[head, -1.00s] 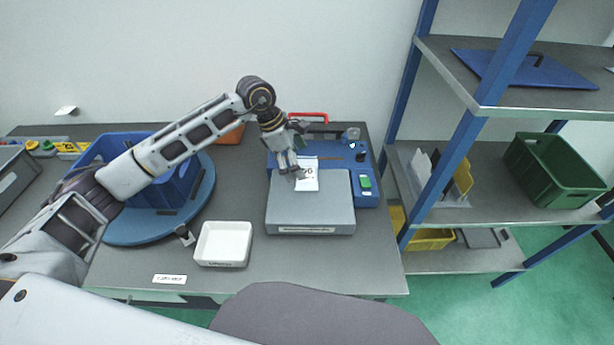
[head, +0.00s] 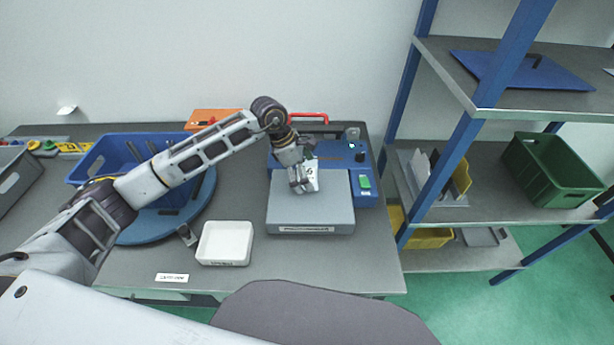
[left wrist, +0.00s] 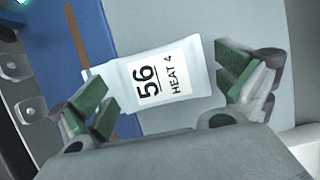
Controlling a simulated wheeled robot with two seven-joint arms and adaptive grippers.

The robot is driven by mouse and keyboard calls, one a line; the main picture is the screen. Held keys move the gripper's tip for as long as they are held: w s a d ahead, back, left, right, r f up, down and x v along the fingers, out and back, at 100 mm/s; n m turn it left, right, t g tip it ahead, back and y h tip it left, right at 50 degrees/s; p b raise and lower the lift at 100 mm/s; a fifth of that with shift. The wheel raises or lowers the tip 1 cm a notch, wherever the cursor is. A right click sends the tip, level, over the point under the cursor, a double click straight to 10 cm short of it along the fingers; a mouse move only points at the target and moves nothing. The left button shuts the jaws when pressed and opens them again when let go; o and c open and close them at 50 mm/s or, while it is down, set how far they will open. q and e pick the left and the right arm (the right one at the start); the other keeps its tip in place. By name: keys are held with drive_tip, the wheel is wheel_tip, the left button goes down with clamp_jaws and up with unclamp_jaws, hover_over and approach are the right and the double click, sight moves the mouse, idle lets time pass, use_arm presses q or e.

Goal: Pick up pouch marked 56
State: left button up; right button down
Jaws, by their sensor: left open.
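The white pouch marked 56 (left wrist: 185,82), with "HEAT 4" on its label, lies on the grey plate of the blue machine, over its edge with the blue part. In the head view the pouch (head: 312,178) is partly hidden by my left gripper (head: 304,187). In the left wrist view my left gripper (left wrist: 165,98) is open, with one green-padded finger on each side of the pouch. The right finger is close to the pouch's end; whether it touches cannot be told. My right gripper is not in view.
A white tray (head: 225,259) stands front left of the grey plate (head: 310,214). A blue bin (head: 98,163) sits on a round blue turntable (head: 143,236) at left. A shelf rack (head: 462,150) with a green crate (head: 557,192) stands at right.

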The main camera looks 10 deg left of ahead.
use_arm(q)
drive_tip(key=shift+c, duration=0.7)
drive_tip(key=c, duration=0.9)
drive_tip(key=shift+o, duration=0.2)
drive_tip(key=shift+r, duration=0.1)
drive_tip(key=shift+r, duration=0.15)
wheel_tip(320, 180, up, 18)
drive_tip(key=b, duration=0.1)
drive_tip(key=shift+f+b, duration=0.2)
drive_tip(key=shift+b, duration=0.1)
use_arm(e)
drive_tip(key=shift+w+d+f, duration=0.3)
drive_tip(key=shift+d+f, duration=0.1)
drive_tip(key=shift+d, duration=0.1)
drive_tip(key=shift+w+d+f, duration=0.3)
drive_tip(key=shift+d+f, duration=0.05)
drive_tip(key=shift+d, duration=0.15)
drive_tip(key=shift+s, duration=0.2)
